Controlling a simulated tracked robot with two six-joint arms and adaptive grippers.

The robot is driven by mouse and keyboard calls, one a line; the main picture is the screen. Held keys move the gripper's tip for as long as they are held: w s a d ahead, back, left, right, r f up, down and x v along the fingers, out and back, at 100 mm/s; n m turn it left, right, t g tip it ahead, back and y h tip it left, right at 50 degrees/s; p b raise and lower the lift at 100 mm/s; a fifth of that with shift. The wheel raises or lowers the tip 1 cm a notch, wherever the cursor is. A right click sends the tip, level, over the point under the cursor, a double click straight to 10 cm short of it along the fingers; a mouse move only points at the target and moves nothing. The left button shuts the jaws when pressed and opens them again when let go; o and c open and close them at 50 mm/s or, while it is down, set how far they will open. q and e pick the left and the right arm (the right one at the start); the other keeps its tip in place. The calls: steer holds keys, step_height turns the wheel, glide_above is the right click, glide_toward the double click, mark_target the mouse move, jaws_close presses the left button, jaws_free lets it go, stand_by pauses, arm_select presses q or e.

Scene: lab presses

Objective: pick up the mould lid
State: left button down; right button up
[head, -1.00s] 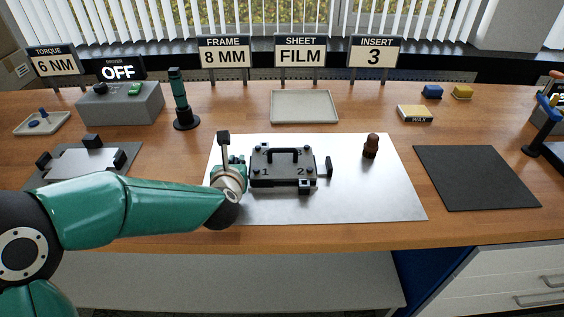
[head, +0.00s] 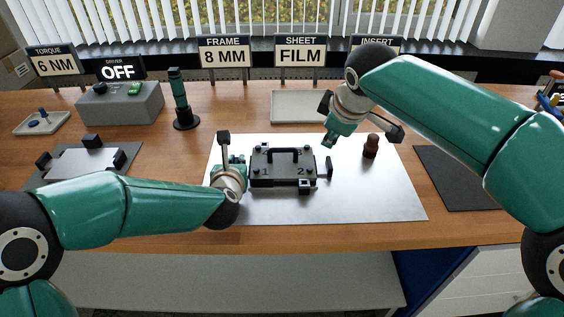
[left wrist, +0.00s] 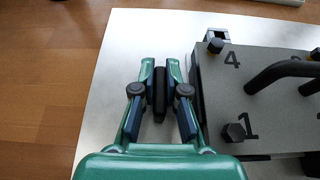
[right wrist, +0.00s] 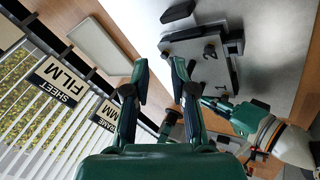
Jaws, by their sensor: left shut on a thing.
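The mould lid (head: 268,172) is a dark grey plate with a black arched handle (head: 283,152), numbers and corner bolts. It lies flat on the mould on a metal sheet. My left gripper (head: 243,172) is at the mould's left side. In the left wrist view its fingers (left wrist: 160,88) are shut on a black upright bar (left wrist: 159,95) beside the lid (left wrist: 250,90). My right gripper (head: 331,138) is above the sheet, behind and right of the lid, apart from it. In the right wrist view its fingers (right wrist: 160,75) are open and empty; the lid (right wrist: 205,55) lies beyond them.
A black paddle (head: 329,167) stands at the mould's right. A brown knobbed piece (head: 370,147) stands near my right gripper. A pale tray (head: 290,105) is behind, a green driver (head: 180,100) back left, a dark mat (head: 450,180) at right. The sheet's front right is clear.

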mark_target(280, 149)
steer(key=s+a+r+n, duration=0.3)
steer(key=a+n, duration=0.2)
steer(key=a, duration=0.6)
steer(key=shift+t+h, duration=0.3)
steer(key=shift+h, duration=0.1)
steer(key=x, duration=0.6)
steer(key=shift+s+f, duration=0.1)
steer(key=shift+f, duration=0.05)
steer(key=shift+x, duration=2.75)
steer(key=shift+s+f, duration=0.1)
steer(key=shift+s, duration=0.05)
jaws_close()
